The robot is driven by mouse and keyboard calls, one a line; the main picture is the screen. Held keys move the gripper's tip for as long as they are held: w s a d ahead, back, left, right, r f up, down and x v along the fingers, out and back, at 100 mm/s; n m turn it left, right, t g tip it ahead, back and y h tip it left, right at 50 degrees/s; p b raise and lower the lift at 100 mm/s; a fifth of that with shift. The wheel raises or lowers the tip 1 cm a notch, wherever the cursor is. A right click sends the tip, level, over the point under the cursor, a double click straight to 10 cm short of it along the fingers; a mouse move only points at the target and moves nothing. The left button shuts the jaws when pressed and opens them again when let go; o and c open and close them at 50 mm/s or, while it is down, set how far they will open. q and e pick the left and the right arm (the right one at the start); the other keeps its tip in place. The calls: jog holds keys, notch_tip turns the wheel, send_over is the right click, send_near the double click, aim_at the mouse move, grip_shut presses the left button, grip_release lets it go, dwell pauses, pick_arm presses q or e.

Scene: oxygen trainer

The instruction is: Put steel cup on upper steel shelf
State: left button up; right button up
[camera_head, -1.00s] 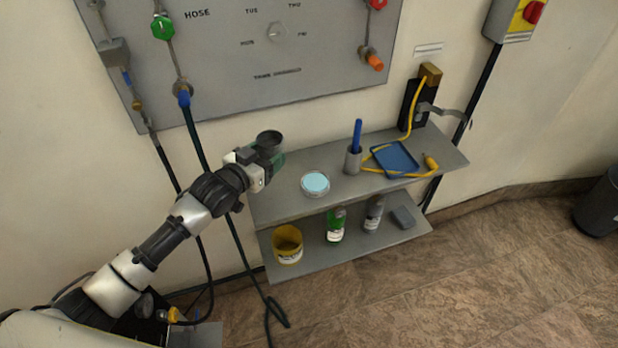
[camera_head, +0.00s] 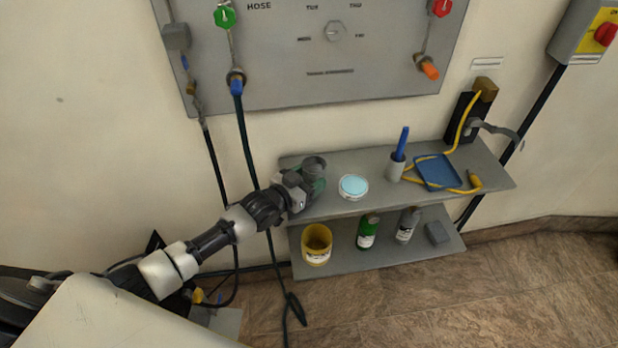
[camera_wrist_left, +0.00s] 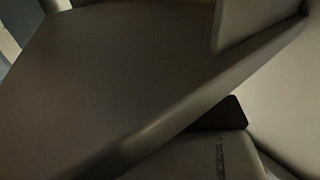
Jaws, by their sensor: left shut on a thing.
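The steel cup (camera_head: 314,164) is dark grey, with its round opening facing up, in the head view. My left gripper (camera_head: 311,182) is shut on it at the left end of the upper steel shelf (camera_head: 385,197). The gripper and wrist hide the cup's lower part, so I cannot tell whether its base touches the shelf. The left wrist view shows only close grey surfaces, which I cannot identify surely. My right gripper is not in view.
A round pale-blue-topped dish (camera_head: 353,187) stands just right of the cup. Further right are a grey holder (camera_head: 396,170) with a blue stick, a blue tray (camera_head: 438,172) and a yellow hose (camera_head: 462,190). The lower shelf (camera_head: 350,264) holds a yellow pot (camera_head: 317,244) and bottles.

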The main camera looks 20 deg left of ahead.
pick_arm(q)
jog(key=o, duration=1)
jog(key=shift+f, duration=0.1)
jog(key=shift+o, duration=0.2)
jog(key=v, duration=1.2)
